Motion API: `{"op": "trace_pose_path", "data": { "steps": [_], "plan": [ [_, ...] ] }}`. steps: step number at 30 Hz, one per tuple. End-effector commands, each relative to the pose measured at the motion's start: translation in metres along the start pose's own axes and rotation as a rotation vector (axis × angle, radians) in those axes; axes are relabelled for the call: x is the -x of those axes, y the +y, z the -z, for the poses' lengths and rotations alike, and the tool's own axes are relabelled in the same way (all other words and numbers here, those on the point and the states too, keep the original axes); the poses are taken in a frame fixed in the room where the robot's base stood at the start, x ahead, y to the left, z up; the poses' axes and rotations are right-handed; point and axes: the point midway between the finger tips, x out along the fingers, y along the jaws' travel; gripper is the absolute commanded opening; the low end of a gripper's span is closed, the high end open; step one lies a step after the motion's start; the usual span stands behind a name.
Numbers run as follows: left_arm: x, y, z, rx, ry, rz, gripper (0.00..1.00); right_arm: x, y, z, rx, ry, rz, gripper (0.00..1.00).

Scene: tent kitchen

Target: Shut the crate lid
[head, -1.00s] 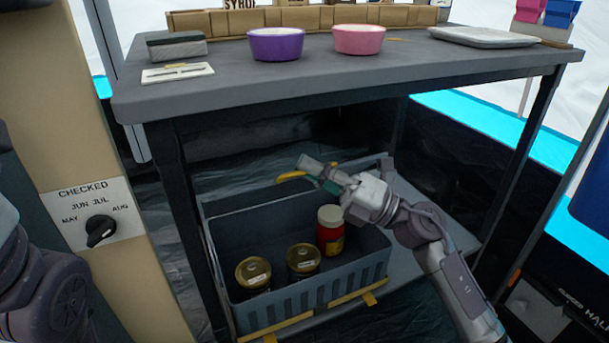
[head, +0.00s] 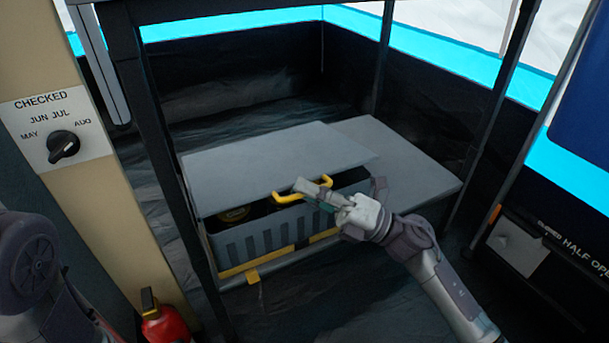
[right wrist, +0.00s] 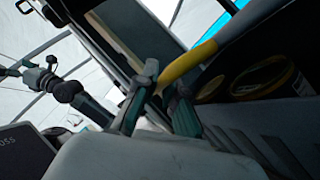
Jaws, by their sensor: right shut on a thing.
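The grey crate (head: 265,241) stands on the low shelf under the table. Its grey lid (head: 270,160) is swung over the top, with a gap at the front edge through which a jar (head: 234,214) shows. My right gripper (head: 308,190) is shut on the yellow lid handle (head: 283,198) at the lid's front edge. In the right wrist view the fingers (right wrist: 160,97) close on the yellow handle (right wrist: 225,40), and a jar (right wrist: 262,77) shows beyond it. The red bottle is hidden. My left gripper is out of view; only part of that arm shows at left.
Table legs (head: 160,150) flank the crate. The shelf (head: 405,165) is bare right of the lid. A red extinguisher (head: 168,327) stands at lower left, below a panel with a dial (head: 64,147). A dark unit (head: 550,250) stands at right.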

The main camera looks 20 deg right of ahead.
Motion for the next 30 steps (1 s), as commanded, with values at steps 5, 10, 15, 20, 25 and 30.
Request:
{"op": "trace_pose_path", "data": {
  "steps": [5, 10, 15, 20, 25, 30],
  "plan": [
    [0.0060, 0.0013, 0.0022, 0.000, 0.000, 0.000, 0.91, 0.0073, -0.0108, 0.0069, -0.009, -0.001, 0.002, 0.00],
    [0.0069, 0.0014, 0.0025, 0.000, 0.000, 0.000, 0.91, 0.0091, -0.0130, 0.0090, -0.012, -0.001, 0.002, 0.00],
    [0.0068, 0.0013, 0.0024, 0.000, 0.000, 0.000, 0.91, 0.0091, -0.0131, 0.0095, -0.015, 0.001, 0.002, 0.00],
    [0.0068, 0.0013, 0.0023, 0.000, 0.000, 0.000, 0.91, 0.0091, -0.0130, 0.0098, -0.016, 0.002, 0.002, 0.00],
    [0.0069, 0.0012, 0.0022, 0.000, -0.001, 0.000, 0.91, 0.0088, -0.0126, 0.0094, -0.013, 0.002, 0.001, 0.21],
    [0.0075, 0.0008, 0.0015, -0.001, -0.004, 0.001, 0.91, 0.0086, -0.0121, 0.0086, -0.009, 0.000, 0.001, 0.21]
  ]
}}
